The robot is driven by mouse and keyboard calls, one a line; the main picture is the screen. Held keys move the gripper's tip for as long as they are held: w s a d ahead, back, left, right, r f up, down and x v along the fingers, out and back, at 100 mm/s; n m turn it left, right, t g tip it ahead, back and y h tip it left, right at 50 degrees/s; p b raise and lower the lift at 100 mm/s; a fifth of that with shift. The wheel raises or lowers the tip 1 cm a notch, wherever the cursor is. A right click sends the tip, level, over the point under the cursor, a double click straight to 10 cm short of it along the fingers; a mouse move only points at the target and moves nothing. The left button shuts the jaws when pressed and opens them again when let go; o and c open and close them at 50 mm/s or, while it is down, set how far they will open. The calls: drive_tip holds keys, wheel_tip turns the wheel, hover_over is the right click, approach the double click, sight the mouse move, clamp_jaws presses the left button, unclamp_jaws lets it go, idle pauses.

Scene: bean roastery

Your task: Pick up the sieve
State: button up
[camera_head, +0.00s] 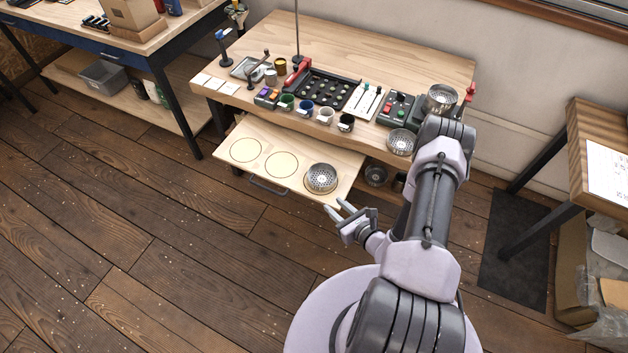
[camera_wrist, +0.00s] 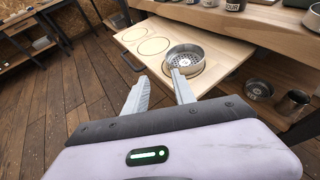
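A round metal sieve (camera_head: 321,178) with a perforated bottom sits in the rightmost circle on the pulled-out wooden drawer board (camera_head: 222,167). It also shows in the wrist view (camera_wrist: 185,60), just beyond my fingertips. My gripper (camera_head: 341,207) is open and empty, in front of the board's right front corner. In the wrist view its two fingers (camera_wrist: 160,83) are spread apart, and the right fingertip overlaps the sieve's near edge in the picture. I cannot tell whether it touches. Two more perforated metal bowls, one at the bench edge (camera_head: 401,142) and one higher up (camera_head: 440,98), stand at the right.
The workbench (camera_head: 390,55) behind carries several cups, a black tray (camera_head: 322,90) and a control box (camera_head: 398,108). Two other circles on the board are empty. Below the bench at right are a metal bowl (camera_wrist: 258,90) and a metal cup (camera_wrist: 292,104). The floor left of my gripper is clear.

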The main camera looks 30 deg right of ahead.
sight(322, 177)
drive_tip(key=b+x, duration=0.1)
drive_tip(key=x, duration=0.3)
drive_tip(key=b+x, duration=0.1)
drive_tip(key=x, duration=0.3)
drive_tip(key=d+b+x, duration=0.1)
drive_tip(key=x, duration=0.3)
drive_tip(key=shift+w+f+b, duration=0.1)
drive_tip(key=shift+f+b, duration=0.2)
drive_tip(key=shift+f, duration=0.15)
drive_tip(key=x, duration=0.1)
drive_tip(key=b+x, duration=0.1)
drive_tip(key=x, duration=0.1)
drive_tip(key=b+x, duration=0.1)
drive_tip(key=x, duration=0.1)
drive_tip(key=shift+d+f, duration=0.25)
drive_tip(key=shift+r, duration=0.1)
clamp_jaws()
